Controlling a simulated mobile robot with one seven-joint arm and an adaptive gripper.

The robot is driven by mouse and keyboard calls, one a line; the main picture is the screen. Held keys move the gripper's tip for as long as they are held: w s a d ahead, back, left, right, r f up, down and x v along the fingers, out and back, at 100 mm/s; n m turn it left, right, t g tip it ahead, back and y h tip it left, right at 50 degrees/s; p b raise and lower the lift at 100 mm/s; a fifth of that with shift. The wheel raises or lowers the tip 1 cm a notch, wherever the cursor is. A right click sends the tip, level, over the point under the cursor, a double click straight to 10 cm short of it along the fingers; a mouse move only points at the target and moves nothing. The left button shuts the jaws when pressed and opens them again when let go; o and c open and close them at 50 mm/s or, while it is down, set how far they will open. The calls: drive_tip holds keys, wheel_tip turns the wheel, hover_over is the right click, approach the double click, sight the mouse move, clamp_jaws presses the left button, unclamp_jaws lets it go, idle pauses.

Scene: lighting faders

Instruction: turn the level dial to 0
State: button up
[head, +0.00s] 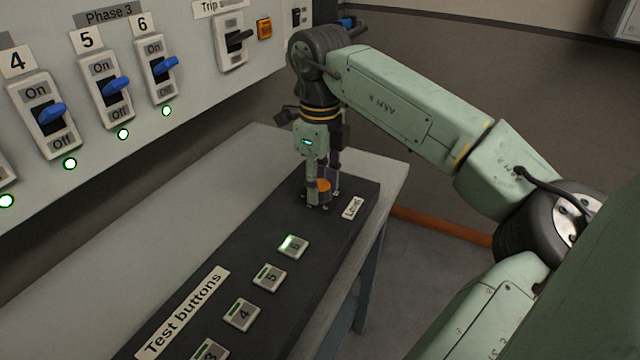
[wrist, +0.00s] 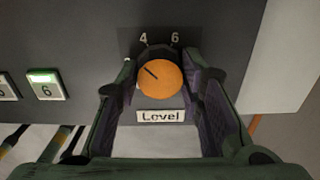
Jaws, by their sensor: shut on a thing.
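The level dial (head: 322,187) is a round orange knob at the far end of the dark console. In the wrist view the orange dial (wrist: 160,80) sits above a white "Level" label (wrist: 160,116). A dark pointer line on it points up and left, to the left of the printed 4. The 4 and 6 show above the dial; no 0 is visible, and the fingers cover the areas at both sides. My gripper (head: 321,192) points down over the console, shut on the dial, with one finger (wrist: 122,95) on the left and one (wrist: 203,95) on the right.
Test buttons (head: 268,277) run along the console (head: 205,255) nearer the camera; button 6 (head: 292,245) has a bright green light. The wall panel (head: 190,70) with blue-handled switches stands at the left. The grey tabletop (head: 170,200) between is bare.

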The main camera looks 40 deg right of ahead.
drive_tip(key=n, duration=0.4)
drive_tip(key=shift+n, duration=0.3)
drive_tip(key=n, duration=0.4)
drive_tip(key=shift+b, duration=0.3)
drive_tip(key=n, duration=0.5)
drive_tip(key=shift+n, duration=2.2)
drive_tip(key=o, duration=1.2)
drive_tip(key=shift+c, duration=0.2)
drive_tip(key=shift+r, duration=0.1)
